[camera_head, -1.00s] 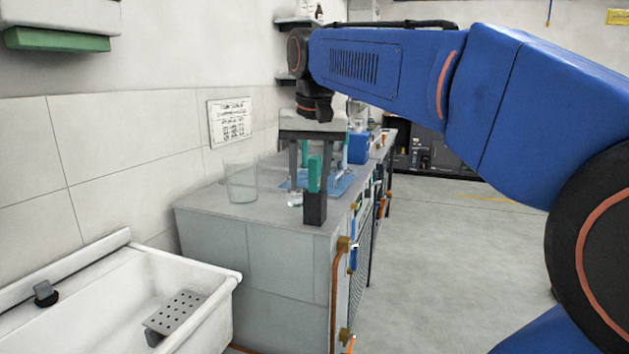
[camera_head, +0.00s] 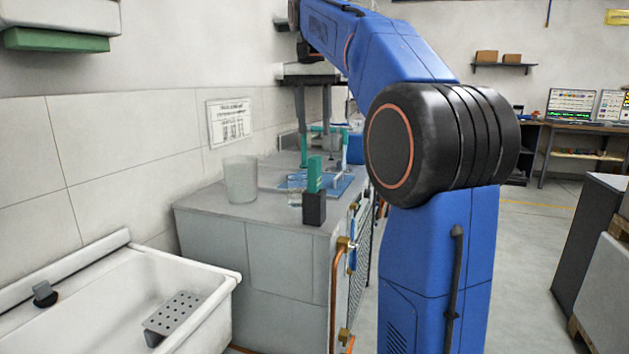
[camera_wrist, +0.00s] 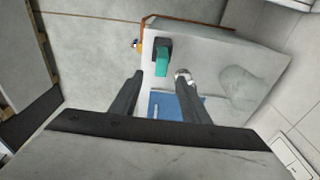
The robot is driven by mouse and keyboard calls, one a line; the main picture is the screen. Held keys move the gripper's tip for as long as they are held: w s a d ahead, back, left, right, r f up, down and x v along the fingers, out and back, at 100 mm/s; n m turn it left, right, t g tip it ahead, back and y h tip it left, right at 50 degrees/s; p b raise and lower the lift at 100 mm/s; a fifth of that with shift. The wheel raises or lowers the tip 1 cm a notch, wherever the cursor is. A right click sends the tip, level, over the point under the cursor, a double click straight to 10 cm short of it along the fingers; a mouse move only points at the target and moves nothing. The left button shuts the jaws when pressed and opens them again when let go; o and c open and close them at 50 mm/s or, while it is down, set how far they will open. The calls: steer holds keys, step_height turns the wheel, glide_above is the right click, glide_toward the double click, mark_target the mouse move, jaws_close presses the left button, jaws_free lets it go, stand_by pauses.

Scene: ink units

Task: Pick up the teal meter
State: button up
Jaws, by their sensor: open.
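The teal meter (camera_head: 314,174) stands upright in a dark holder (camera_head: 314,208) at the near right corner of the bench top. In the wrist view the teal meter (camera_wrist: 162,66) shows from above, in front of and roughly between my fingers. My gripper (camera_head: 314,128) is open and empty, pointing down, above the bench and above the meter in the head view. Its two fingers also show apart in the wrist view (camera_wrist: 160,78).
A clear glass beaker (camera_head: 240,180) stands left of the meter. A small glass vessel (camera_wrist: 183,76) is close to one finger in the wrist view. A blue mat (camera_head: 340,186) lies behind the holder. A white sink (camera_head: 130,295) is at the lower left.

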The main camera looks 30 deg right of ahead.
mark_target(315, 158)
steer(key=f, duration=0.9)
steer(key=shift+w+d+f, duration=0.15)
steer(key=shift+w+d, duration=0.2)
steer(key=shift+d, duration=0.05)
steer(key=shift+w+f, duration=0.15)
steer(key=shift+f, duration=1.15)
steer(key=shift+w+f, duration=0.1)
steer(key=shift+f, duration=1.2)
jaws_close()
